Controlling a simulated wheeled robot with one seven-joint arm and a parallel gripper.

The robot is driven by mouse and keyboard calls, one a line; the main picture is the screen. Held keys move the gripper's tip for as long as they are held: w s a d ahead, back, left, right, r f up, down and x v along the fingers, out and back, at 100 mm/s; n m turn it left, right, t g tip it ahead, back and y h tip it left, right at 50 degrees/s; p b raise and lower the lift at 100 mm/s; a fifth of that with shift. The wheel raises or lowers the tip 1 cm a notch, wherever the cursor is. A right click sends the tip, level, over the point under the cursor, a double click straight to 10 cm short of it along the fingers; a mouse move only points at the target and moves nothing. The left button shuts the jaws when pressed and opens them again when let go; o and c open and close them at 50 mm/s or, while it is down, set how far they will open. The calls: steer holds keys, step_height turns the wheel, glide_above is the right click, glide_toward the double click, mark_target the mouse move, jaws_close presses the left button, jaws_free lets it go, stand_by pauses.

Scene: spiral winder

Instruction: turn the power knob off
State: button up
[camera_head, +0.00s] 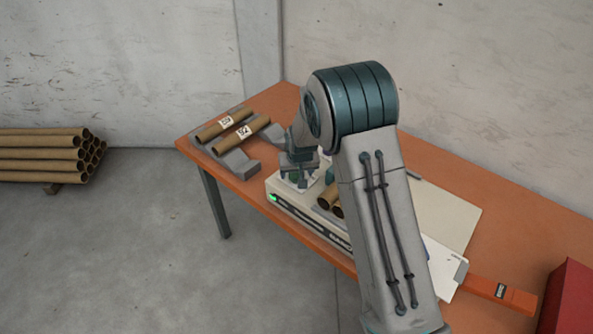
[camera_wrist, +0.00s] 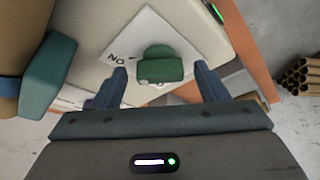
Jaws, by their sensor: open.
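The green power knob (camera_wrist: 160,66) stands on a white square plate (camera_wrist: 190,50) in the wrist view. Part of a label reading "NO" upside down shows beside it. My gripper (camera_wrist: 160,74) is open, with one finger left of the knob and one right, with gaps on both sides. In the head view my gripper (camera_head: 299,180) is over the left end of the cream winder (camera_head: 285,207), and a bit of green shows under the fingers. A green light (camera_head: 272,197) glows on the winder's front left corner.
Two labelled tubes (camera_head: 232,138) lie on a grey rack (camera_head: 238,163) at the table's left end. More brown tubes (camera_head: 330,200) lie on the winder beside my arm. A green part (camera_wrist: 47,76) is near my left finger. A red box (camera_head: 568,300) stands at right.

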steer(key=c, duration=1)
steer(key=shift+b, duration=0.35)
steer(key=n+b, duration=0.1)
steer(key=n+y+b, duration=0.1)
steer(key=b, duration=0.1)
steer(key=shift+w+d+f+n, duration=0.1)
steer(key=shift+d+f+n, duration=0.1)
steer(key=shift+n, duration=0.2)
steer(key=n+g+y+b, duration=0.1)
steer(key=n+b, duration=0.1)
steer(key=n, duration=0.1)
steer(key=shift+r+n, duration=0.15)
steer(key=shift+n, duration=0.15)
steer(key=n, duration=0.2)
steer(key=n+g+y, duration=0.1)
steer(key=n, duration=0.1)
steer(key=shift+w+d+r+g, duration=0.1)
steer(key=shift+w+g, duration=0.1)
steer(key=shift+g, duration=0.1)
steer(key=n+g, duration=0.1)
steer(key=n, duration=0.4)
steer(key=shift+w+g, duration=0.1)
steer(key=shift+g, duration=0.3)
steer(key=shift+n, duration=0.4)
